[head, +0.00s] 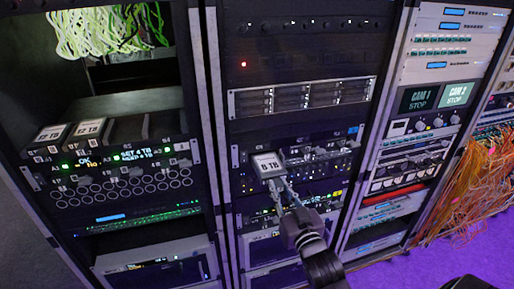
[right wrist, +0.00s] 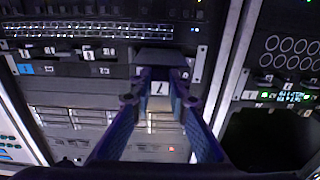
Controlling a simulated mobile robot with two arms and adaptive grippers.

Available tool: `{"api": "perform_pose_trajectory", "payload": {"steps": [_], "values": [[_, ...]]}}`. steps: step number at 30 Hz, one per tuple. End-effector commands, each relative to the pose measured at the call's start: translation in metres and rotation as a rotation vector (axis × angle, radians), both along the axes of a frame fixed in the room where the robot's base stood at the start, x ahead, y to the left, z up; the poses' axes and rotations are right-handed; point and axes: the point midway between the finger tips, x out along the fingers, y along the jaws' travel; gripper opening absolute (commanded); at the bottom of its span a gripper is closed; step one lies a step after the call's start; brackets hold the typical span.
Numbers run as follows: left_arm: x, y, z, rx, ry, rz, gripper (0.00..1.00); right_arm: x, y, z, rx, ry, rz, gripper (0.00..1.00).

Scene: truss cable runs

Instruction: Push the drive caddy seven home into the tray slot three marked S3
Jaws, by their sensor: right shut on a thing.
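The drive caddy (head: 266,164), grey with a white "8 TB" label on top, stands out from the front of a black tray unit (head: 325,152) in the middle rack. My right gripper (head: 281,190) is shut on its front end. In the right wrist view, which is turned over, the caddy's front face (right wrist: 160,88) shows a "7" between the two fingers (right wrist: 160,78). The caddy's far end meets the tray front; how deep it sits is hidden. The slot mark behind it is too small or covered to read. My left gripper is not in view.
A grey drive shelf (head: 302,97) is above the tray. The left rack holds two "12 TB" caddies (head: 70,133) and a lit display panel (head: 115,158). Loose orange cables (head: 466,190) hang at the right. The purple floor (head: 440,262) is clear at lower right.

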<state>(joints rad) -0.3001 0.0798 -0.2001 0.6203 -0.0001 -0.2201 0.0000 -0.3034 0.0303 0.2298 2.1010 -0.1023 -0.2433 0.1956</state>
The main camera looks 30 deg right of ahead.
Motion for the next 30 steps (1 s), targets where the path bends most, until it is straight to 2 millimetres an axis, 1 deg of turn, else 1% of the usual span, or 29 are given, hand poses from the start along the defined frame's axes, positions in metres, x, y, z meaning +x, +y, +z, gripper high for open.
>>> {"api": "perform_pose_trajectory", "payload": {"steps": [4, 7, 15, 19, 30], "values": [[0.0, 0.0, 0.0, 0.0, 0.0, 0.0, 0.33, 0.0, 0.0, 0.002, -0.001, -0.005, 0.0, 0.0], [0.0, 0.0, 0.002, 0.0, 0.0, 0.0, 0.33, -0.004, 0.001, 0.002, -0.001, -0.003, 0.0, 0.0], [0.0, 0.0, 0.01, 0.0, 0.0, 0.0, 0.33, -0.028, 0.007, 0.002, 0.0, -0.001, 0.0, 0.0], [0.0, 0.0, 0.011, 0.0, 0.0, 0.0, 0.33, -0.036, 0.009, 0.002, -0.001, -0.003, 0.0, 0.0], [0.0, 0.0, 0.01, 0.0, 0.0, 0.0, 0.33, -0.039, 0.01, 0.001, -0.001, -0.004, 0.002, 0.0]]}}
